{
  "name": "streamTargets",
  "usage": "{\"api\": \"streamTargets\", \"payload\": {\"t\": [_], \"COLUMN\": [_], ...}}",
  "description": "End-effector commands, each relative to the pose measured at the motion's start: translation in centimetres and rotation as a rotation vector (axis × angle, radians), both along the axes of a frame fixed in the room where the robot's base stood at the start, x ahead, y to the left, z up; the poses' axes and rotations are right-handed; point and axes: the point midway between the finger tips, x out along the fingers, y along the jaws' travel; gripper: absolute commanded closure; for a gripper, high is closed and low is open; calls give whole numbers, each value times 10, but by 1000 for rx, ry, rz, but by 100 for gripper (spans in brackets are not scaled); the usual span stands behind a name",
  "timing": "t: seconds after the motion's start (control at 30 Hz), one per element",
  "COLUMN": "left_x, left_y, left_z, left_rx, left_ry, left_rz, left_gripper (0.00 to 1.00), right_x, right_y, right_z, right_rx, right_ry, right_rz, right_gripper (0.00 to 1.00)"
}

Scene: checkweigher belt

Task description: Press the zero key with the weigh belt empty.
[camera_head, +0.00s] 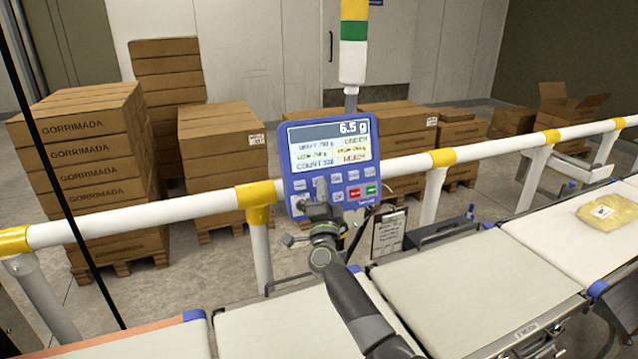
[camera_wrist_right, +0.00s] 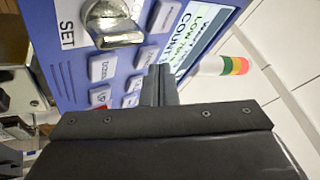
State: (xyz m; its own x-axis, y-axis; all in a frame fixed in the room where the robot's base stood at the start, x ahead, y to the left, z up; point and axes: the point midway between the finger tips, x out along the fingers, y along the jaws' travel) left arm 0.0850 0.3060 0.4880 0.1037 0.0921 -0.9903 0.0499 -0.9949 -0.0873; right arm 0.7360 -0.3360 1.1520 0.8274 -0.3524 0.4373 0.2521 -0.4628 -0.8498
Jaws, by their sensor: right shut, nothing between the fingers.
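The blue weigher panel (camera_head: 332,162) has a lit display (camera_head: 329,146) reading about 6.5 g, with small keys below, including a red and a green one. My right gripper (camera_head: 320,190) is shut and empty in front of the lower left keys. In the right wrist view its fingertips (camera_wrist_right: 160,74) are close to the panel face (camera_wrist_right: 75,45), beside grey keys (camera_wrist_right: 103,68); contact cannot be told. The zero key's label is not readable, and the gripper hides some keys. The middle belt (camera_head: 470,285) and left belt (camera_head: 285,330) look empty where visible. My left gripper is not in view.
A yellow package (camera_head: 607,212) lies on the right belt (camera_head: 550,240). A white and yellow rail (camera_head: 350,175) runs behind the belts. A metal key switch (camera_wrist_right: 112,25) projects from the panel near the fingers. A clipboard (camera_head: 388,234) hangs below; stacked cartons (camera_head: 90,150) stand behind.

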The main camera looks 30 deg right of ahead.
Motion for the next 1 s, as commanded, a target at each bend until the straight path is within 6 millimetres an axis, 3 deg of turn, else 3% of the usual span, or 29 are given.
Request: {"api": "streamTargets", "payload": {"t": [1.0], "left_x": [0], "left_y": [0], "left_z": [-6], "left_rx": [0], "left_ry": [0], "left_rz": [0], "left_gripper": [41], "right_x": [8], "right_y": [-1], "right_z": [-3], "right_rx": [-1], "right_ry": [0], "right_rz": [0], "right_gripper": [100]}}
